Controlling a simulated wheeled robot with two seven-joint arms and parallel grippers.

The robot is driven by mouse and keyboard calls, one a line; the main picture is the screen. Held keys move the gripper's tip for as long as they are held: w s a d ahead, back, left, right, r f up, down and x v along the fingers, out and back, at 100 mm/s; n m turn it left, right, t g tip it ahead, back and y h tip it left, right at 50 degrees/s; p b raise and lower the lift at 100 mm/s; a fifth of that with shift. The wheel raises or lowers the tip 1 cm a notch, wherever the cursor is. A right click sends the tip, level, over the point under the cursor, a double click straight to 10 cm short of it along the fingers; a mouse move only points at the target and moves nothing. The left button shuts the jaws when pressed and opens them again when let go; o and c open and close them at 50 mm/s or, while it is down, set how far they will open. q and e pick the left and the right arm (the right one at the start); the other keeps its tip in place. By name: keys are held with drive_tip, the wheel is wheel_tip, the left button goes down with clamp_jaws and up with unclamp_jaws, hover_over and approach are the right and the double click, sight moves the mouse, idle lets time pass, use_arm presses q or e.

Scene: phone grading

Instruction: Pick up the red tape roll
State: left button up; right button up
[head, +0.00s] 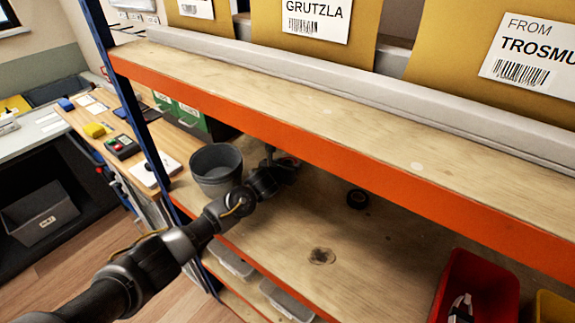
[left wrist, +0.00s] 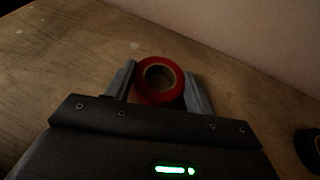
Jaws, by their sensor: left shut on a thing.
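The red tape roll (left wrist: 159,101) shows in the left wrist view, between the two fingers of my left gripper (left wrist: 160,84). The fingers are shut on its two sides. Its round hole faces the camera. I cannot tell whether it touches the wooden shelf board or hangs just above it. My right gripper is not in view.
A grey bucket (head: 217,167) stands left of my left gripper. A black roll (head: 357,198) lies to its right, and also shows in the left wrist view (left wrist: 309,148). A red bin (head: 478,290) stands at the lower right. The orange-edged shelf (head: 330,153) is overhead.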

use_arm(q)
drive_tip(key=shift+r, duration=0.65)
drive_tip(key=s+r+b, duration=0.3)
drive_tip(key=s+r, duration=0.8)
drive_tip(key=s, duration=0.3)
drive_tip(key=shift+d+r, duration=0.3)
drive_tip(key=shift+d, duration=0.15)
